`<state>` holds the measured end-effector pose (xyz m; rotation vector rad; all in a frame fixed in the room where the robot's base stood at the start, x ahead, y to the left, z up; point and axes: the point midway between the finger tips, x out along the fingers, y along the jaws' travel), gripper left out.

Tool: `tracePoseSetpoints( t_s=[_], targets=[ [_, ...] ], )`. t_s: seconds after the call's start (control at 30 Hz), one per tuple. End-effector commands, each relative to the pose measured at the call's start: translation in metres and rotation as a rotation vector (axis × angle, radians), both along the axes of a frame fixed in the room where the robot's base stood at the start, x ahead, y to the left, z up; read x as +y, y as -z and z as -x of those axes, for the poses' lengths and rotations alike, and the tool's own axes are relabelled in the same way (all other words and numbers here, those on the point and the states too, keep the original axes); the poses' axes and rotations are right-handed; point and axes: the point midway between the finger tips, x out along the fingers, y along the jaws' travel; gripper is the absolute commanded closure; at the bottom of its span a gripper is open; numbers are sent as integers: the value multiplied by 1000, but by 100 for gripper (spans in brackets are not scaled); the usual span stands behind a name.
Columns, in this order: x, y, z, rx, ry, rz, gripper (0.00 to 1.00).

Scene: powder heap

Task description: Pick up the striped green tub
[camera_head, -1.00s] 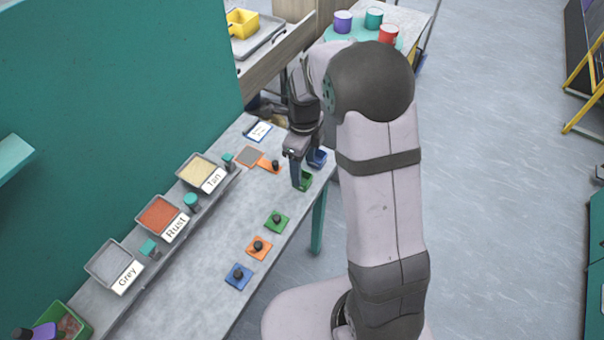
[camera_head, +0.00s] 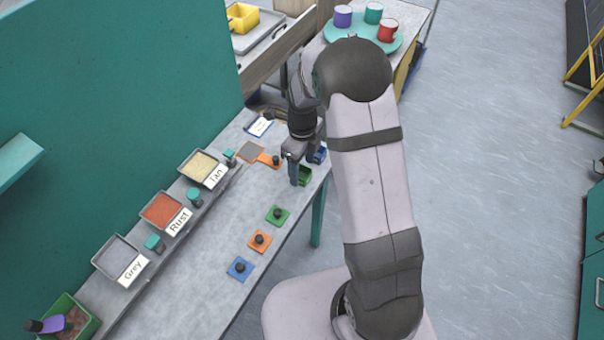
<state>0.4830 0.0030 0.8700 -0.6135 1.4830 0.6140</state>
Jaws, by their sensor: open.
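A small green tub (camera_head: 305,176) stands near the right edge of the grey bench. It is partly hidden behind my gripper, and its stripes are too small to make out. My gripper (camera_head: 294,178) points down at the tub's left side, with its fingers open. Only the near finger shows clearly; the other is hidden, so I cannot tell whether the fingers are around the tub or beside it. A blue tub (camera_head: 320,155) stands just behind the green one, close to my gripper.
Green (camera_head: 277,214), orange (camera_head: 260,240) and blue (camera_head: 240,267) lids with dark knobs lie nearer on the bench. Trays of tan (camera_head: 201,165), rust (camera_head: 162,211) and grey (camera_head: 118,255) powder line the left. An orange piece (camera_head: 268,159) lies left of my gripper.

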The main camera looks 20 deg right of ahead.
Motion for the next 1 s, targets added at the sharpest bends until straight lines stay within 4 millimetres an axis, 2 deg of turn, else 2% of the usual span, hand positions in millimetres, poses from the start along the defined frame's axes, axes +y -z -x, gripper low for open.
tracePoseSetpoints(
  t_s=[0.3, 0.6, 0.8, 1.0],
  targets=[
    [0, 29, -1, 1, 0, 0, 41],
    [0, 32, -2, -1, 0, 0, 41],
    [0, 32, -2, -1, 0, 0, 85],
    [0, 32, -2, -1, 0, 0, 85]
  ],
)
